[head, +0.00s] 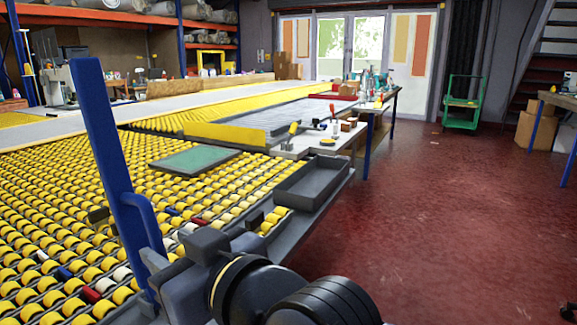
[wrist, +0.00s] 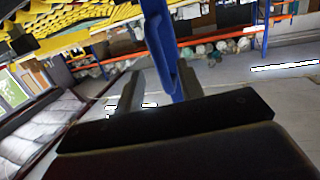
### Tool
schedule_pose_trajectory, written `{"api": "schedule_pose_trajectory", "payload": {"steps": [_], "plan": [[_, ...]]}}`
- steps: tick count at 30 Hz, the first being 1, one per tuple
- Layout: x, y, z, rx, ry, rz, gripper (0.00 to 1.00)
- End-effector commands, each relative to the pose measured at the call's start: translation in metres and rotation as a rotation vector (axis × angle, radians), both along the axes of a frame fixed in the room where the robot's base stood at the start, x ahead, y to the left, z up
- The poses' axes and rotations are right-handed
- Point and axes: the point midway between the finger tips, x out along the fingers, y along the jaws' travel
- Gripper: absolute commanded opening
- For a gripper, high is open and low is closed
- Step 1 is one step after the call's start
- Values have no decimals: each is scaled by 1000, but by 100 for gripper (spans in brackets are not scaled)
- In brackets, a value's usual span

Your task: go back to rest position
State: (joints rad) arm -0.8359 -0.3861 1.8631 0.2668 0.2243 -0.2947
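My gripper (wrist: 158,92) shows in the wrist view with its two dark fingers spread apart. A blue upright piece with a loop-shaped handle (wrist: 160,35) shows between them. There is a gap between it and the left finger; whether it touches the right finger is not clear. In the head view, my dark wrist and arm fill the bottom middle, and the same blue piece (head: 105,150) rises tall and slightly tilted at the left.
A yellow roller table (head: 60,200) fills the left, with a green board (head: 195,160) and an empty grey tray (head: 312,182) on it. A side bench (head: 320,138) holds small tools. Red floor (head: 440,220) is clear to the right. A green cart (head: 462,105) stands at the back.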

Motion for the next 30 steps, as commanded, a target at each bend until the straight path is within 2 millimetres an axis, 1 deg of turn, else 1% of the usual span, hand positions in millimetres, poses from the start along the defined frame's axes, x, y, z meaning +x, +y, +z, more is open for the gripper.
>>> {"api": "schedule_pose_trajectory", "payload": {"steps": [3,5,6,7,30], "plan": [[11,14,-5,-2,1,0,36],[15,20,-2,-4,2,0,36],[15,19,4,-11,5,0,36],[15,20,4,-17,9,0,36],[25,39,12,-168,87,2,36]]}}
